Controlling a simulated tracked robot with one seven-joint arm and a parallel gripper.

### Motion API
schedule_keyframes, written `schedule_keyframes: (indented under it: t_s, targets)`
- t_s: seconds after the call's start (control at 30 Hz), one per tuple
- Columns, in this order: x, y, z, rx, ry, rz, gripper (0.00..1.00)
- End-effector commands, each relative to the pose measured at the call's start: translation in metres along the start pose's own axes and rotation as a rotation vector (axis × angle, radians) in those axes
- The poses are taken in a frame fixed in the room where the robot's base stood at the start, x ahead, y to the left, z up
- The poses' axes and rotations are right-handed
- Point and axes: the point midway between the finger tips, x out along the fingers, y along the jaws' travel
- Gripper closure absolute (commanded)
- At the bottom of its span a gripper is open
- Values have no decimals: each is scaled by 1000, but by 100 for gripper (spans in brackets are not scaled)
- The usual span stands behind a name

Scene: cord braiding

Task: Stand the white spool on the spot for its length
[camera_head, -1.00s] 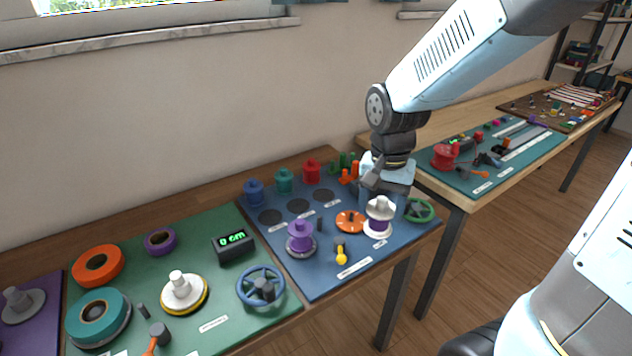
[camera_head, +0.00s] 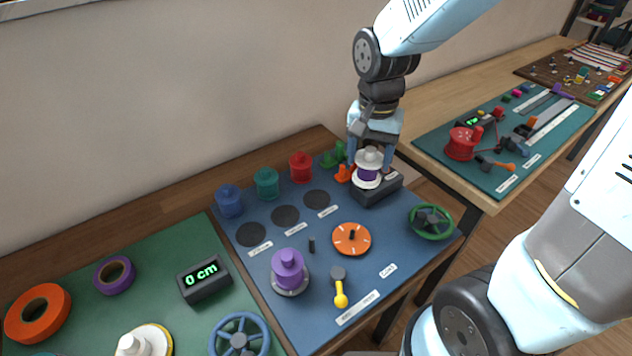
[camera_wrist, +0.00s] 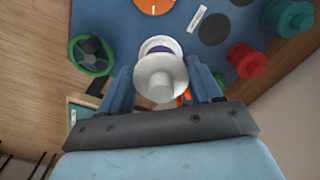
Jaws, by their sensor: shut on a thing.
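The white spool (camera_head: 370,157), wound with purple cord, is upright between the fingers of my gripper (camera_head: 370,165). My gripper is shut on it. In the wrist view the spool (camera_wrist: 160,76) sits between the two blue fingers of my gripper (camera_wrist: 163,88). The spool is at a dark box (camera_head: 380,190) at the back right of the blue mat (camera_head: 330,290); I cannot tell whether it touches the box. Three dark round spots lie on the mat to the left: near left (camera_head: 251,234), middle (camera_head: 285,216) and far right (camera_head: 317,199). Their labels are too small to read.
Blue (camera_head: 229,201), teal (camera_head: 266,184) and red (camera_head: 301,168) spools stand behind the spots. An orange disc (camera_head: 351,240), purple spool (camera_head: 288,270), yellow-ended tool (camera_head: 340,290) and green wheel (camera_head: 430,222) occupy the front. The spots are bare.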

Motion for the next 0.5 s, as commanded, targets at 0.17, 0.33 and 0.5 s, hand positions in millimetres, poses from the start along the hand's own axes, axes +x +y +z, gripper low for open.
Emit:
schedule_keyframes:
  t_s: [0.17, 0.33, 0.5]
  targets:
    - [15, -30, -6, 3, -3, 2, 63]
    - [28, -57, -13, 8, -2, 2, 63]
    - [47, -78, -18, 13, -4, 3, 63]
